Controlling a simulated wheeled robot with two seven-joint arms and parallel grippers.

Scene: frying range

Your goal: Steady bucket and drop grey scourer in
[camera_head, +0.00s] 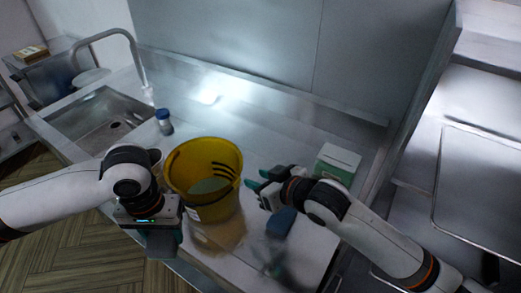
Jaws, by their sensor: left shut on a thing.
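The yellow bucket (204,165) stands upright on the steel bench, with greenish liquid or a green surface inside. My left gripper (164,240) points down just left of and in front of the bucket. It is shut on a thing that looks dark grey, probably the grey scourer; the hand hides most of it. My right gripper (258,179) is open and empty, its teal fingertips close to the bucket's right side. I cannot tell whether they touch it.
A blue block (282,221) lies below my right gripper, with a blurred grey-green item (273,266) in front. A green-and-white box (337,163) stands right. A blue-capped bottle (164,122) stands behind the bucket, near the sink (104,122).

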